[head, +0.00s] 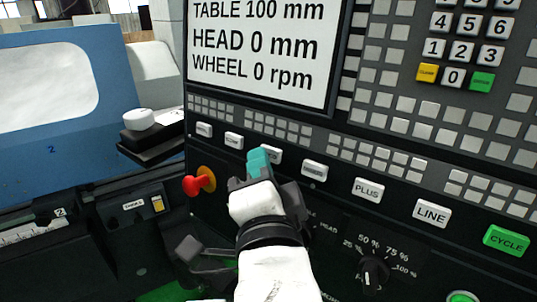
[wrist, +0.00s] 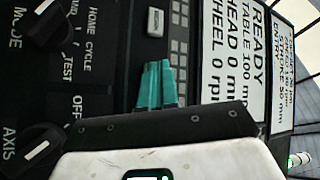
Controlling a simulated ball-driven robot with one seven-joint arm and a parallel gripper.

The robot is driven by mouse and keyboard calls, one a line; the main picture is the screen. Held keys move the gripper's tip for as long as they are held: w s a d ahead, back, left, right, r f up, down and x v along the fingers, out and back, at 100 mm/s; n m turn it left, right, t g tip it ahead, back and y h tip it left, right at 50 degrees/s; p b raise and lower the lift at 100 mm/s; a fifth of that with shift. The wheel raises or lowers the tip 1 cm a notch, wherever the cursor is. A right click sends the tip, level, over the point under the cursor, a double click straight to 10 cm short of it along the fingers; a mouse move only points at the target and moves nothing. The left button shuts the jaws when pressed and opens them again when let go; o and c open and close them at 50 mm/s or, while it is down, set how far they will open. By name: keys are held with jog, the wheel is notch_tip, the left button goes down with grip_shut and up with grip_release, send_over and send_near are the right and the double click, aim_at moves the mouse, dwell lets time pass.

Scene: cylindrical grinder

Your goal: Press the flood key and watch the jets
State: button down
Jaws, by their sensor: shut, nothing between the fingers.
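A slanted row of white keys runs under the screen. The third key (head: 273,154) is partly covered by my teal fingertips, and its label is hidden. The labels of the first key (head: 204,130), second key (head: 233,140) and fourth key (head: 314,170) are too small to read, so I cannot tell which is the flood key. My gripper (head: 259,160) is shut and empty, its tips at or just in front of the third key; contact is unclear. In the wrist view the shut tips (wrist: 157,85) lie over the dark panel, with one white key (wrist: 155,22) beyond. No jets show.
The screen (head: 258,45) reads table 100 mm, head 0 mm, wheel 0 rpm. A red mushroom button (head: 198,182) sits left of my gripper. PLUS (head: 367,190), LINE (head: 432,213) and green CYCLE (head: 506,241) keys lie right. A blue machine cover (head: 135,100) with a pale window stands left.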

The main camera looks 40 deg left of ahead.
jog(key=shift+s, duration=0.5)
jog(key=shift+s+r+b, duration=0.25)
jog(key=shift+s+b, duration=0.25)
jog(key=shift+s, duration=0.75)
jog(key=shift+s+r+b, duration=0.25)
jog(key=shift+s+b, duration=0.2)
jog(key=shift+s, duration=0.8)
